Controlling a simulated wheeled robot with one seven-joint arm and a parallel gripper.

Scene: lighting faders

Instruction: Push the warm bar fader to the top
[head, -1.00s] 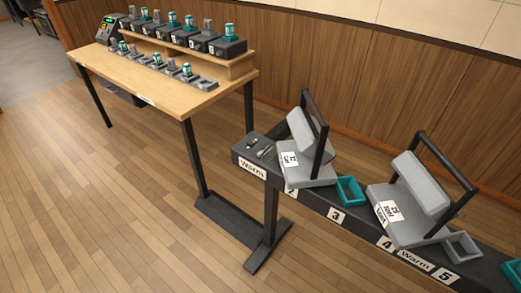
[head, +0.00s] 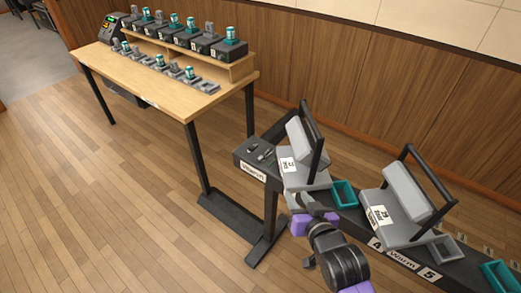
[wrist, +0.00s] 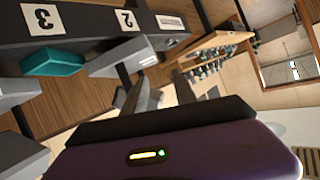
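The tabletop (head: 140,85) stands at the upper left of the head view. A row of small grey and teal fader caps (head: 158,62) lies along its front; I cannot read which is the warm bar fader.
Grey lamps (head: 300,170) and (head: 408,215) with black yokes sit on the dark bar, with teal trays (head: 344,193) between. Dark boxes with cylinders (head: 205,45) stand on the table's shelf. The wooden floor (head: 120,220) is clear at left.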

